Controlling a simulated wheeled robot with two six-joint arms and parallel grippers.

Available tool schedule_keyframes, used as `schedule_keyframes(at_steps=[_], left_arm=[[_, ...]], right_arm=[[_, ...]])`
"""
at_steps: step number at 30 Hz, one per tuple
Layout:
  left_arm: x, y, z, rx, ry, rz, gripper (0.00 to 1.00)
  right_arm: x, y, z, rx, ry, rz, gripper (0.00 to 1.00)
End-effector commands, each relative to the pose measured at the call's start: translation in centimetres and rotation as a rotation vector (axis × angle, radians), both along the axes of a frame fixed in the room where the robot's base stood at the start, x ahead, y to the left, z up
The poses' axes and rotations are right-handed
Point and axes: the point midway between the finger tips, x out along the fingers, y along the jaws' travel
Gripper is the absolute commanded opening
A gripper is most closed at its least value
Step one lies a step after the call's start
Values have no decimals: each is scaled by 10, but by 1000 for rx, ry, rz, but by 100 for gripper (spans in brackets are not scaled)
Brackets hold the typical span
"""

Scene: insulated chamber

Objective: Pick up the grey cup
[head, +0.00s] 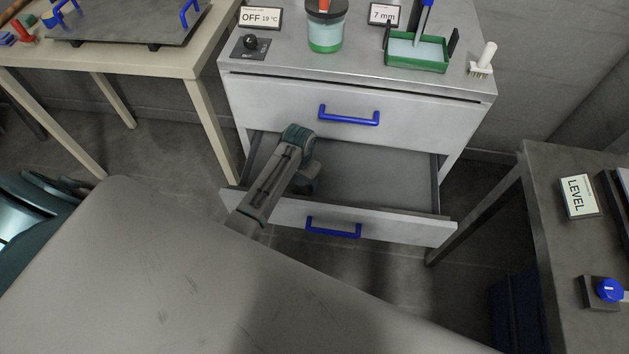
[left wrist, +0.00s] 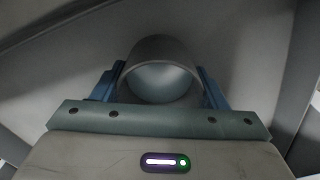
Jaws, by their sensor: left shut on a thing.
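The grey cup (left wrist: 163,52) shows in the left wrist view, between the two blue fingers of my left gripper (left wrist: 163,88). The fingers are shut on its sides, and I look at its round rim and pale inside. In the head view my left arm reaches down into the open lower drawer (head: 380,182), and my left gripper (head: 305,178) is at its left part, mostly hidden behind the arm. The cup is hidden in the head view. My right gripper is not in view.
The lower drawer's front has a blue handle (head: 333,228); the upper drawer (head: 350,115) is shut. On the cabinet top stand a green-based jar (head: 325,30), a green tray (head: 416,66) and a white brush (head: 483,60). A table with a LEVEL sign (head: 578,196) is at right.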

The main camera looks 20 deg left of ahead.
Motion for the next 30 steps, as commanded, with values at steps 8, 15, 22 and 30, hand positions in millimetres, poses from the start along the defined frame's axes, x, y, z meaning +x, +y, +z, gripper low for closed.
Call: schedule_keyframes(at_steps=[8,15,22,30], left_arm=[[-9,32,0,2,0,1,40],[-14,50,0,1,1,1,40],[-17,60,0,1,0,1,40],[-18,63,0,-1,-1,0,40]], right_arm=[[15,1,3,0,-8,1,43],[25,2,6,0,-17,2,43],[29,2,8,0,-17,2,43],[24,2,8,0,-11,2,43]])
